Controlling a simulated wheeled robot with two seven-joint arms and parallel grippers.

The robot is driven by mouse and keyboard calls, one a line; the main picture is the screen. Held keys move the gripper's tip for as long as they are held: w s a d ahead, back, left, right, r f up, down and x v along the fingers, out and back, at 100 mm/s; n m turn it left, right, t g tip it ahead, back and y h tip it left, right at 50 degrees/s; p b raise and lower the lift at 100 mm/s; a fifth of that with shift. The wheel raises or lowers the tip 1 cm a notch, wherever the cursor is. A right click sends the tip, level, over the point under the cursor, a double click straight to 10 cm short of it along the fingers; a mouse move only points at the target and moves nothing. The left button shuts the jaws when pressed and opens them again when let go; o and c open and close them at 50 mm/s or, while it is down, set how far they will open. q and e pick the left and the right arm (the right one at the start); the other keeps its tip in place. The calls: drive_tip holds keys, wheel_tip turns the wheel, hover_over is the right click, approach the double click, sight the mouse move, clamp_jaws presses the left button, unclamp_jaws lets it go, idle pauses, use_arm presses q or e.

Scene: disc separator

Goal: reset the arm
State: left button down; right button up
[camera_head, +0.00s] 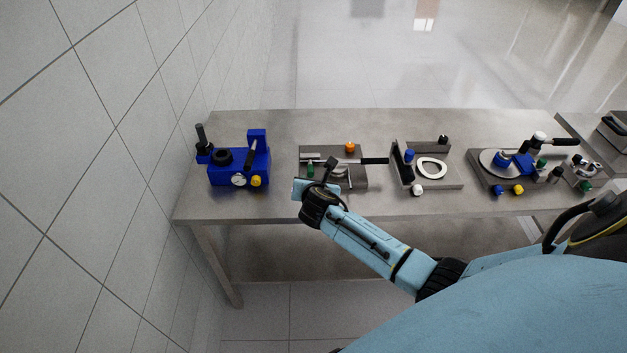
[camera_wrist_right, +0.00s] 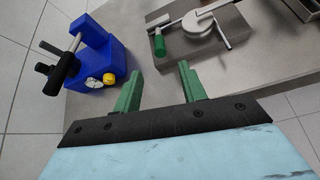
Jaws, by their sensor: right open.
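My right arm reaches in from the lower right over the front edge of the grey table (camera_head: 400,206). Its gripper (camera_head: 303,186) is in front of the second device from the left in the head view, where its fingers are small and hard to make out. In the right wrist view the two green fingers of the right gripper (camera_wrist_right: 158,72) stand wide apart with nothing between them. The gripper lies between the blue device (camera_wrist_right: 95,58) and the grey device with a green knob (camera_wrist_right: 159,44), apart from both as seen there. My left gripper is not in view.
The blue device (camera_head: 226,177) with gauge and yellow knob stands at the table's left end. A grey device (camera_head: 319,155) has an orange knob. Further right are a device with a white ring (camera_head: 432,159) and one with a disc (camera_head: 486,160). The table's back strip is clear.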

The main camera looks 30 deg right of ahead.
drive_tip(key=shift+s+a+r, duration=0.1)
idle(0.5)
drive_tip(key=s+a+f+m+g+y+b, duration=0.1)
drive_tip(key=s+f+m+g+b, duration=0.2)
drive_tip(key=s+f, duration=0.6)
drive_tip(key=s+a+f+m+y+b, duration=0.1)
drive_tip(key=s+a+f+m+b, duration=0.2)
drive_tip(key=f, duration=1)
drive_tip(key=s+f+m+g+y+b, duration=0.25)
drive_tip(key=s+f+m, duration=0.25)
drive_tip(key=s+f, duration=0.45)
drive_tip(key=s+a+f+m+g+b, duration=0.2)
drive_tip(key=s+f+m+b, duration=0.2)
drive_tip(key=s+f+m, duration=0.3)
drive_tip(key=s+a+f+m+g+y+b, duration=0.1)
drive_tip(key=s+f+m+b, duration=0.4)
drive_tip(key=s+f, duration=0.9)
drive_tip(key=s+a+m+g, duration=0.1)
drive_tip(key=s+a+m, duration=0.1)
drive_tip(key=s, duration=0.6)
drive_tip(key=shift+s, duration=0.15)
